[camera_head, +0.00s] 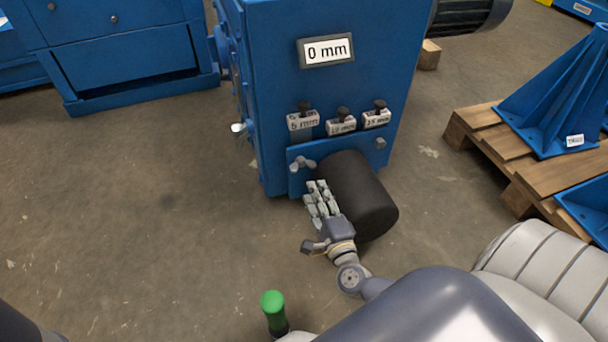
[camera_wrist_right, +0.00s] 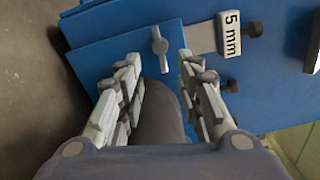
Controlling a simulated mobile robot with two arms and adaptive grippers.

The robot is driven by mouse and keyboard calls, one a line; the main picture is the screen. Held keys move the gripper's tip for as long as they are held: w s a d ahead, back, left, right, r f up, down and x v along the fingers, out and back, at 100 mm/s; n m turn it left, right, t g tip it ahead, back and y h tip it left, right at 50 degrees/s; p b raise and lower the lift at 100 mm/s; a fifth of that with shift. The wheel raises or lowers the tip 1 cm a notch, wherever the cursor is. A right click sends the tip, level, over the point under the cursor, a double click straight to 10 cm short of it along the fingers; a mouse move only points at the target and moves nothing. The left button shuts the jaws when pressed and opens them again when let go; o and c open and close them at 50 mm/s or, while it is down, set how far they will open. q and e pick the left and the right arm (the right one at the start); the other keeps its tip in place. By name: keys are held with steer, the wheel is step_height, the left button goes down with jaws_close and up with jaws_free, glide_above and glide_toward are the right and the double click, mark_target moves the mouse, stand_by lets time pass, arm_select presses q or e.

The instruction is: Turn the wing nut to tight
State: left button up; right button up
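The grey metal wing nut (camera_head: 302,164) sits at the upper left of a blue plate (camera_head: 296,186) low on the blue machine. It also shows in the right wrist view (camera_wrist_right: 159,46), with its wings roughly upright there. My right gripper (camera_head: 316,184) is just below the wing nut in the head view. In the right wrist view its two fingers (camera_wrist_right: 158,62) are apart, with the wing nut beyond and between the tips. No contact shows, and the gripper holds nothing. My left gripper is not in view.
A black cylinder (camera_head: 355,198) sticks out beside my right gripper. Above are tags, including "5 mm" (camera_head: 303,121), and a "0 mm" display (camera_head: 326,50). A green-topped handle (camera_head: 272,301) stands in front. A wooden pallet (camera_head: 485,120) is at right. Floor at left is clear.

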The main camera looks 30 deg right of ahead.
mark_target(303, 166)
steer(key=b+x, duration=0.3)
steer(key=x, duration=0.6)
steer(key=shift+w+b, duration=0.25)
steer(key=shift+b, duration=0.05)
jaws_close()
